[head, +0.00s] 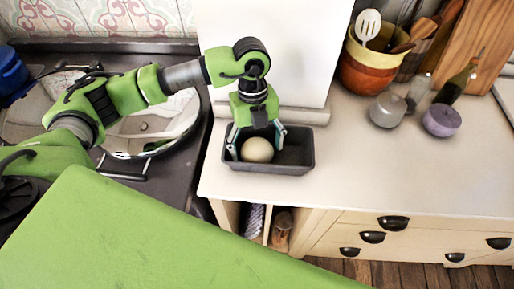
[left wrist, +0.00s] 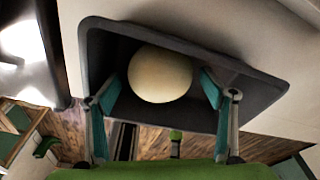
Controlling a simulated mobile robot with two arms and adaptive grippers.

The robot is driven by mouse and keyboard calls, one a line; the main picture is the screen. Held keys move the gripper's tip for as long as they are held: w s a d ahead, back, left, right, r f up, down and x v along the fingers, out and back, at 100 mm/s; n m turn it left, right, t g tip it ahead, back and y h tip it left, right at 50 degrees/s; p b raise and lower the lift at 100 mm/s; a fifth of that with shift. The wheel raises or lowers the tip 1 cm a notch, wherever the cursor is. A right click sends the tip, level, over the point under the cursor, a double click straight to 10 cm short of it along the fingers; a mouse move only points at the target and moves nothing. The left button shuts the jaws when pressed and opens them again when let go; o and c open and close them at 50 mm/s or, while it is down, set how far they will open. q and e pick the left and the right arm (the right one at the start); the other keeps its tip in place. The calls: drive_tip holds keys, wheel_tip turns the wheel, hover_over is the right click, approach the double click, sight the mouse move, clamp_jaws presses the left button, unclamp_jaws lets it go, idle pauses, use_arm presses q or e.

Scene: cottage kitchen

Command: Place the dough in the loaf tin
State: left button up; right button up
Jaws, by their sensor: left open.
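The dough (head: 257,150) is a pale round ball lying in the dark loaf tin (head: 298,167), toward the tin's left part in the head view. The tin stands on the light counter near its front left edge. My left gripper (head: 256,141) points down over the tin, with its open fingers on either side of the dough. In the left wrist view the dough (left wrist: 160,75) sits inside the tin (left wrist: 255,88), and the fingertips of my left gripper (left wrist: 158,90) flank it, with gaps visible. My right gripper is not in view.
A dark sink and cooktop area (head: 185,165) lies left of the counter. Stacked bowls with utensils (head: 368,70), a grey jar (head: 387,109), a purple-lidded jar (head: 441,120) and a bottle (head: 455,84) stand at the back right. The counter (head: 365,175) right of the tin is clear.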

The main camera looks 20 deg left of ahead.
sight(255, 140)
use_arm(q)
drive_tip(key=r+b, duration=0.1)
drive_tip(key=r, duration=0.2)
drive_tip(key=w+r, duration=0.1)
drive_tip(key=r, duration=0.2)
drive_tip(key=a+r+b, duration=0.1)
drive_tip(key=r, duration=0.2)
drive_tip(key=shift+w+r+b, duration=0.15)
drive_tip(key=shift+r+b, duration=0.2)
drive_tip(key=shift+r, duration=0.65)
